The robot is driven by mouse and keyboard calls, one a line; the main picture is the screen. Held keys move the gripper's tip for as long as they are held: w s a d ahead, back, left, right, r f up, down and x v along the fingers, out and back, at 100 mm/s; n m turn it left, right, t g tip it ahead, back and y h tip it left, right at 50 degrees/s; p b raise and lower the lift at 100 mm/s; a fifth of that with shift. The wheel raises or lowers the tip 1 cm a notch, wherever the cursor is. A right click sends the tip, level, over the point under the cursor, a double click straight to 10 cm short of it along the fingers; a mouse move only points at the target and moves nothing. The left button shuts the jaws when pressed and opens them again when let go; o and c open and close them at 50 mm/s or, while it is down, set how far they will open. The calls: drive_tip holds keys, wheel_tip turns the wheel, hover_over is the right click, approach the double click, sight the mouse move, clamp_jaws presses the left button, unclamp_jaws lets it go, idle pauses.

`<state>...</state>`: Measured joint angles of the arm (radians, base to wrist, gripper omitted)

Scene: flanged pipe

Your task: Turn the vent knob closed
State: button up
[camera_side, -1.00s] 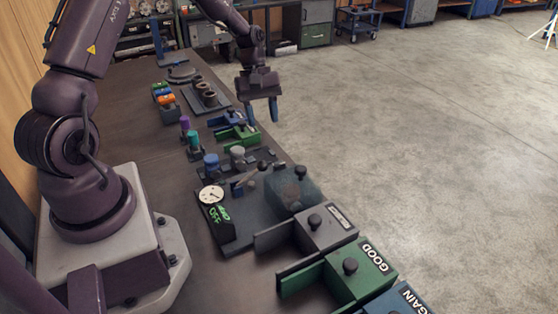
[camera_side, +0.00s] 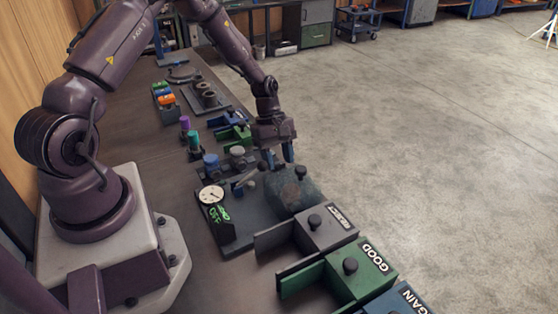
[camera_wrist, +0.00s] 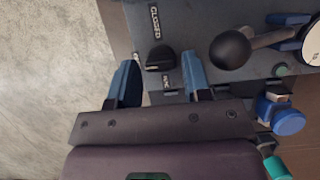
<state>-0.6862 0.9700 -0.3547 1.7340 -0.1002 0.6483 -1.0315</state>
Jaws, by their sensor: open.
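The vent knob (camera_wrist: 161,60) is small and black. It sits on a dark grey panel (camera_wrist: 192,22) in the wrist view, with a "CLOSED" label beyond it and smaller labels, hard to read, to its left and below. Its bar looks roughly crosswise to the direction of the "CLOSED" label. My gripper (camera_wrist: 159,62) is open, with one blue finger on each side of the knob and gaps visible on both sides. In the side view my gripper (camera_side: 277,158) is low over the far end of the gauge fixture; the knob is not clearly visible there.
A lever with a black ball (camera_wrist: 230,48) stands close right of the knob, with a dial gauge (camera_side: 211,195) beyond. A blue-capped part (camera_wrist: 287,120) is near my gripper's right side.

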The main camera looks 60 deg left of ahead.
drive_tip(key=shift+d+f, duration=0.2)
drive_tip(key=shift+f, duration=0.3)
drive_tip(key=c, duration=0.7)
drive_tip(key=shift+o, duration=0.2)
